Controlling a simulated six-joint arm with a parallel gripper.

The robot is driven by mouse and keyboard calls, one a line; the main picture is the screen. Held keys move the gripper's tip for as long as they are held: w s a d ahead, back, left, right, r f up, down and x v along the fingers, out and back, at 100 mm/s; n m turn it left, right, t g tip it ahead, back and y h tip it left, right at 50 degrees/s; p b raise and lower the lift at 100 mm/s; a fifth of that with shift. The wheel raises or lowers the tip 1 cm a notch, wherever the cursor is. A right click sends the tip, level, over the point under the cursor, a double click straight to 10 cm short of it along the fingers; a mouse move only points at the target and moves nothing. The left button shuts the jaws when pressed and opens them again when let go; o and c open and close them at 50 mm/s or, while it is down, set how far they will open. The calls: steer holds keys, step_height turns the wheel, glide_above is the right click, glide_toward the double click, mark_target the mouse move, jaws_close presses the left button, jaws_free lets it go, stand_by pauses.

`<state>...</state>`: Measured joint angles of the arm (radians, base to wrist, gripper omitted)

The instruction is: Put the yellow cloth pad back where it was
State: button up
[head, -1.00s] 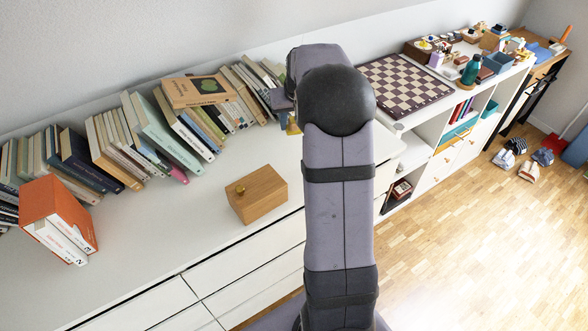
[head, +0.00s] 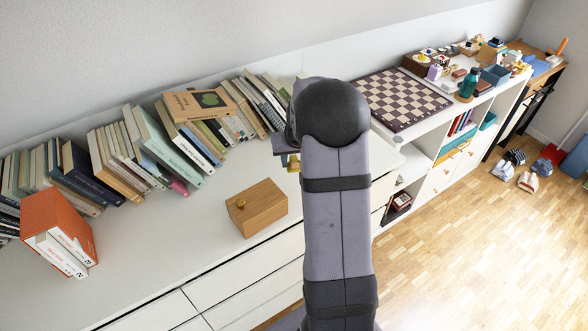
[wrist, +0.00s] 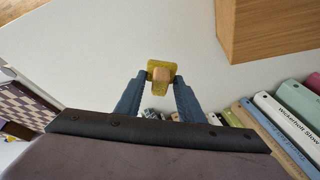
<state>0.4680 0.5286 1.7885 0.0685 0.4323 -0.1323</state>
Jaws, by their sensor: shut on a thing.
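The yellow cloth pad (wrist: 152,67) is held between the fingertips of my gripper (wrist: 161,78) in the wrist view, with a small tan piece showing at its middle. My gripper is shut on it, with the white cabinet top beyond. In the head view a bit of the yellow pad (head: 293,166) shows just left of my arm, below the gripper body. My arm hides much of the gripper there. I cannot tell how high the pad is above the surface.
A wooden box (head: 257,208) with a brass knob stands left of the gripper. A row of leaning books (head: 150,145) lines the wall behind. An orange slipcase (head: 60,225) stands at far left. A chessboard (head: 398,98) lies to the right. The white top (head: 180,240) around the box is clear.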

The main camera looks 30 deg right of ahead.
mark_target(294, 168)
steer(key=shift+f, duration=2.15)
steer(key=shift+f, duration=0.15)
steer(key=o, duration=1.1)
steer(key=shift+s+r, duration=0.15)
steer(key=shift+r, duration=0.4)
steer(key=v, duration=1.1)
steer(key=shift+s+r, duration=0.1)
